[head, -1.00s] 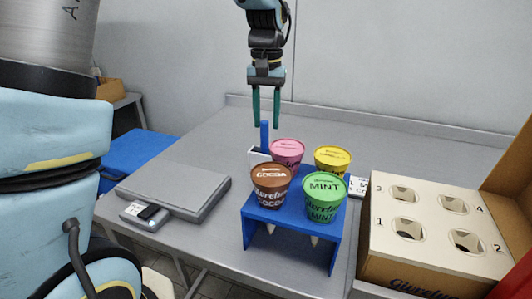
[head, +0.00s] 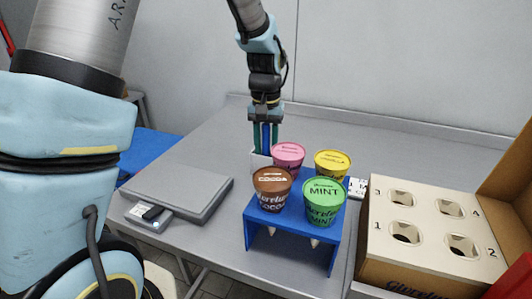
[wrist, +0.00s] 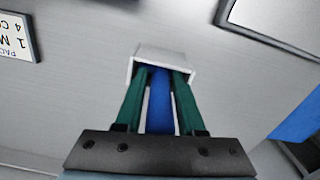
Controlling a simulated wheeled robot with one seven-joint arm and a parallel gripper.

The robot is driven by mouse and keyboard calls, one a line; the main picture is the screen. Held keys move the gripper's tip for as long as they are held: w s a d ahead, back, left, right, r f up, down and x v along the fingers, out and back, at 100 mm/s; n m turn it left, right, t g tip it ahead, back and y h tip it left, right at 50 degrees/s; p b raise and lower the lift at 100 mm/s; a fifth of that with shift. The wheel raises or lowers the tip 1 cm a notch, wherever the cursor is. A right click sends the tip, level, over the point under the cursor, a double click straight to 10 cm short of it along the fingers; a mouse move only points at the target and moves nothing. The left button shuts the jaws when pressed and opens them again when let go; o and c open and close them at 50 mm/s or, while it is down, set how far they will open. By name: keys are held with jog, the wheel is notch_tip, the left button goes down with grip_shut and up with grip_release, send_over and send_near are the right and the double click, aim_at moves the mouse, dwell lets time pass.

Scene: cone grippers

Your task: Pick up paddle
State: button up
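The blue paddle (wrist: 160,100) stands upright with its lower end inside a small white holder (wrist: 160,52). In the head view the paddle (head: 265,136) shows as a blue strip behind the ice cream tubs, at the far part of the table. My gripper (wrist: 160,75) points down over the holder, with one green finger on each side of the paddle. Narrow gaps show between the fingers and the paddle, so it looks open around it. In the head view my gripper (head: 265,146) has its fingertips at the holder's top. The paddle's lower end is hidden.
A blue stand (head: 293,222) holds cocoa, mint, pink and yellow tubs just in front of the holder. A grey scale (head: 178,190) lies to the left. A cardboard box with holes (head: 425,226) stands to the right. The table behind the holder is clear.

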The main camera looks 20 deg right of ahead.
grip_shut()
jog(key=shift+r, duration=0.15)
